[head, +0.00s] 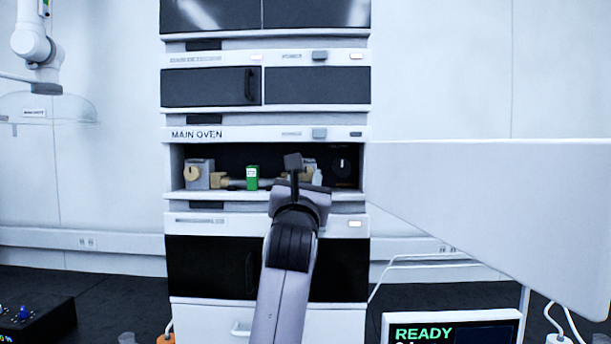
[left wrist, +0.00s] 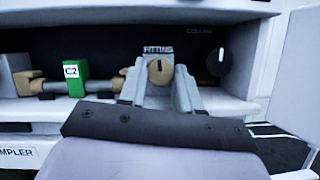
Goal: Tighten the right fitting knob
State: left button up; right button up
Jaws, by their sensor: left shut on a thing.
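The right fitting knob (left wrist: 158,71) is tan and round with a dark, nearly upright mark, under a label reading FITTING. My left gripper (left wrist: 160,88) is shut on it, one finger on each side. In the head view my left arm reaches into the MAIN OVEN bay, and the wrist hides most of the right fitting (head: 309,165). The green column block (left wrist: 75,84), marked C2, sits left of the gripper on a horizontal tube. The left fitting (head: 192,173) with its tan knob stands at the bay's left end. My right gripper is not in view.
The bay has a shelf edge (head: 225,195) below and a black dial (left wrist: 218,62) on its right. A large white open door panel (head: 500,200) extends to the right. A screen (head: 450,328) reading READY stands at the lower right.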

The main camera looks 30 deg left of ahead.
pick_arm(q)
jog(key=shift+m, duration=0.3)
jog(key=o, duration=1.1)
jog(key=shift+c, duration=0.2)
jog(key=shift+s, duration=0.1)
jog(key=b+v, duration=0.2)
jog(key=v, duration=0.5)
